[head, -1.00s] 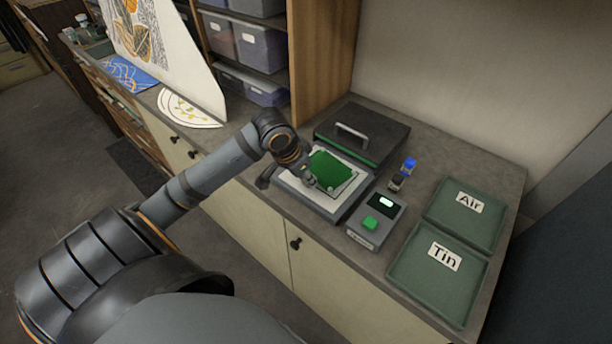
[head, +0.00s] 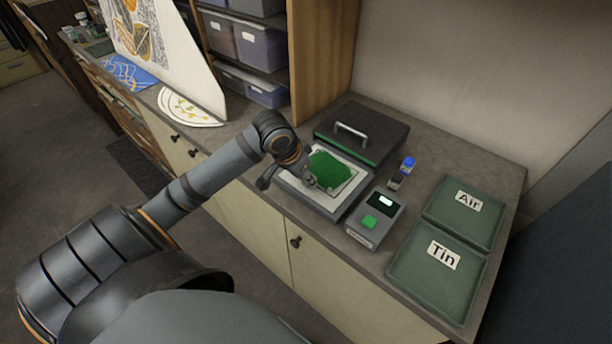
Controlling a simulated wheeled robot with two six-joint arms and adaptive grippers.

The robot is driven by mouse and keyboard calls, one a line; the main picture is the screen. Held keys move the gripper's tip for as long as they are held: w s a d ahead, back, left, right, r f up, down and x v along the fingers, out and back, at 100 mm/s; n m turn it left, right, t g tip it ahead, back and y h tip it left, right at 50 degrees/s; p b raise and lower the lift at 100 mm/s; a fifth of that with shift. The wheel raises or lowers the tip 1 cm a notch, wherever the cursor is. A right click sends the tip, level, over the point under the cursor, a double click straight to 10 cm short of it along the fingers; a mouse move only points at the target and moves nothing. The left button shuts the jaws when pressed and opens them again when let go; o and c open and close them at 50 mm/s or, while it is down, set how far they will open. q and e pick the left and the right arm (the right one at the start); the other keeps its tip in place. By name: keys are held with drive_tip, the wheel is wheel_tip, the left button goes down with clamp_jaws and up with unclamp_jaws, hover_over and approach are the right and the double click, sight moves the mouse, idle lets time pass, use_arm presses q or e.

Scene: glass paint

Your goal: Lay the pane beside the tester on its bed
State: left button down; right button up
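The green pane (head: 333,170) lies over the pale bed (head: 352,188) of the grey press-like unit, within the bed's outline as seen from here. I cannot tell whether it lies fully flat on it. The tester (head: 374,222), a grey box with a small lit screen and a green button, stands just right of the bed. My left gripper (head: 313,182) is at the pane's near left edge. Its fingertips are small and partly hidden, so I cannot tell whether they grip the pane. My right gripper is not in view.
The unit's dark raised lid (head: 375,134) with a handle stands behind the bed. A small bottle with a blue cap (head: 408,165) stands right of it. Two green trays, Air (head: 485,232) and Tin (head: 415,285), lie at the right. A wooden shelf panel (head: 322,60) rises behind.

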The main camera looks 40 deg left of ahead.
use_arm(q)
drive_tip(key=c, duration=1.1)
unclamp_jaws()
drive_tip(key=shift+o, duration=0.2)
wheel_tip(320, 180, up, 10)
drive_tip(key=shift+f, duration=0.1)
